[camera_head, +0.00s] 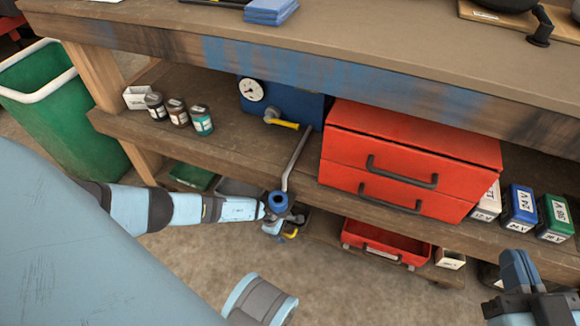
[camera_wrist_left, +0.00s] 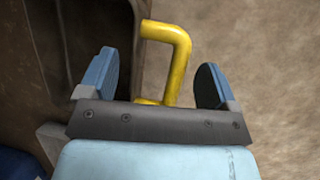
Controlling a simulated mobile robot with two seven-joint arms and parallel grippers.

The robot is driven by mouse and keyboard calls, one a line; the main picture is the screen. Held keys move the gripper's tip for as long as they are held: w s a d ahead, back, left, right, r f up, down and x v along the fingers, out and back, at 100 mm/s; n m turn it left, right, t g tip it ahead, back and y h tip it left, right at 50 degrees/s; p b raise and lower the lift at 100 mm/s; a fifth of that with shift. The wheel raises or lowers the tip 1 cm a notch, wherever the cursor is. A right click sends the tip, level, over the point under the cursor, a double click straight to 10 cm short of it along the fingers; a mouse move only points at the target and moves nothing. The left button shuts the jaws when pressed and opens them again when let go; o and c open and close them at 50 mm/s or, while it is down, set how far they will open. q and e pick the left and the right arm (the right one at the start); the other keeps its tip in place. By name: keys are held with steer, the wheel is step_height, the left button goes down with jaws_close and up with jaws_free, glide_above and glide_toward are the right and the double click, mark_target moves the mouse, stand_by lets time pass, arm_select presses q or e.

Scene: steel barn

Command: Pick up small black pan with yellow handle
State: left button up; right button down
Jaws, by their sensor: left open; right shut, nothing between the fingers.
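A yellow bent handle (camera_wrist_left: 180,62) stands between the two blue fingers of my left gripper (camera_wrist_left: 157,80) in the left wrist view. Clear gaps show on both sides of it, so the gripper is open around the handle and not closed on it. In the head view my left gripper (camera_head: 284,224) is low at the front edge of the lower shelf, with a bit of yellow (camera_head: 291,235) beside it. I cannot make out the black pan body; the gripper and shelf hide it. My right gripper (camera_head: 522,275) is shut and empty at the lower right.
A red drawer box (camera_head: 345,145) stands on the middle shelf (camera_head: 225,155), right of my left gripper. A red open tray (camera_head: 400,245) lies below it. Several cans, a blue gauge box (camera_head: 290,103) and labelled boxes line the shelf. A green bin (camera_head: 75,120) stands left. The floor in front is clear.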

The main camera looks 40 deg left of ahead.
arm_select(q)
steer(key=shift+w+d+f, duration=0.2)
steer(key=shift+w+f, duration=0.05)
steer(key=shift+f, duration=0.4)
steer(key=shift+r, duration=0.1)
steer(key=c, duration=1.1)
steer(key=shift+o, duration=0.2)
